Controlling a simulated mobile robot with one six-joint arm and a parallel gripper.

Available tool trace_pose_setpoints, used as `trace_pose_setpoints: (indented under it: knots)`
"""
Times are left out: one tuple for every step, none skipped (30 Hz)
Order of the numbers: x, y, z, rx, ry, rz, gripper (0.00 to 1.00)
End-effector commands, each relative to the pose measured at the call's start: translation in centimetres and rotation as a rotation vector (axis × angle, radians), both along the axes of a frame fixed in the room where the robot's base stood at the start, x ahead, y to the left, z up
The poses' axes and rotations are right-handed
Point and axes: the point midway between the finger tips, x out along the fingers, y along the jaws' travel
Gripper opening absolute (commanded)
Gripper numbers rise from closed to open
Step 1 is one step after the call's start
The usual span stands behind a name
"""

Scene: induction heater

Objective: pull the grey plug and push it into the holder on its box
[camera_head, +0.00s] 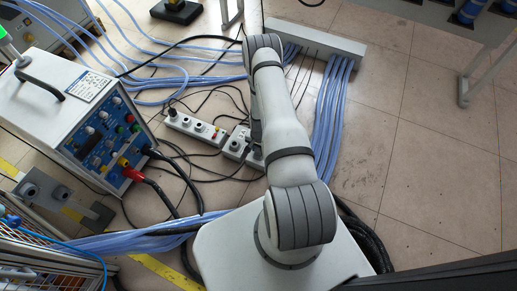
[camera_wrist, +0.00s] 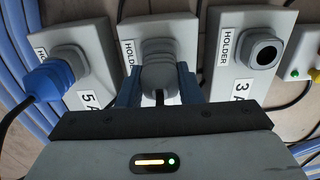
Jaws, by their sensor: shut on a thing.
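In the wrist view my gripper (camera_wrist: 157,88) has its two blue fingers shut on a grey plug (camera_wrist: 158,76), with a dark cable running from its near end. The plug lines up with the grey collar (camera_wrist: 158,46) on the middle box (camera_wrist: 150,26), beside a HOLDER label, and appears to meet it. How deep it sits is hidden. The right box (camera_wrist: 277,22), marked HOLDER and 3 A, has an empty round socket (camera_wrist: 263,52). In the camera_head view my gripper is hidden by my arm.
The left box (camera_wrist: 85,28), marked 5 A, has a blue plug (camera_wrist: 47,80) at its grey collar. Boxes (camera_head: 236,146) stand on the floor near a white strip (camera_head: 195,126), among loose black cables. Blue hoses (camera_head: 330,115) run alongside. A blue-fronted heater unit (camera_head: 105,130) stands left.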

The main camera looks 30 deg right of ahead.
Motion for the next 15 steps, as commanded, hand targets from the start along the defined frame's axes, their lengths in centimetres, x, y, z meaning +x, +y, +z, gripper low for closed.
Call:
trace_pose_setpoints:
  knots:
    - [0.01, 0.01, -0.15, 0.000, 0.000, 0.000, 0.00]
    - [0.01, 0.01, -0.20, 0.000, 0.000, 0.000, 0.00]
    - [0.01, 0.01, -0.26, 0.000, 0.000, 0.000, 0.00]
    - [0.01, 0.00, -0.24, 0.000, 0.000, 0.000, 0.33]
    - [0.01, 0.00, -0.19, 0.000, 0.000, 0.000, 0.35]
    - [0.01, 0.01, -0.18, 0.000, 0.000, 0.000, 0.39]
    - [0.01, 0.01, -0.18, 0.000, 0.000, 0.000, 0.41]
    - [0.01, 0.01, -0.18, 0.000, 0.000, 0.000, 0.44]
    - [0.01, 0.01, -0.18, 0.000, 0.000, 0.000, 0.47]
    - [0.01, 0.01, -0.18, 0.000, 0.000, 0.000, 0.49]
    - [0.01, 0.01, -0.18, 0.000, 0.000, 0.000, 0.52]
    - [0.00, 0.01, -0.18, 0.000, 0.000, 0.000, 0.55]
    - [0.02, 0.01, -0.18, 0.000, 0.000, 0.000, 0.57]
    - [0.02, 0.01, -0.18, 0.000, 0.000, 0.000, 0.58]
    - [0.01, 0.02, -0.18, 0.000, 0.000, 0.000, 0.58]
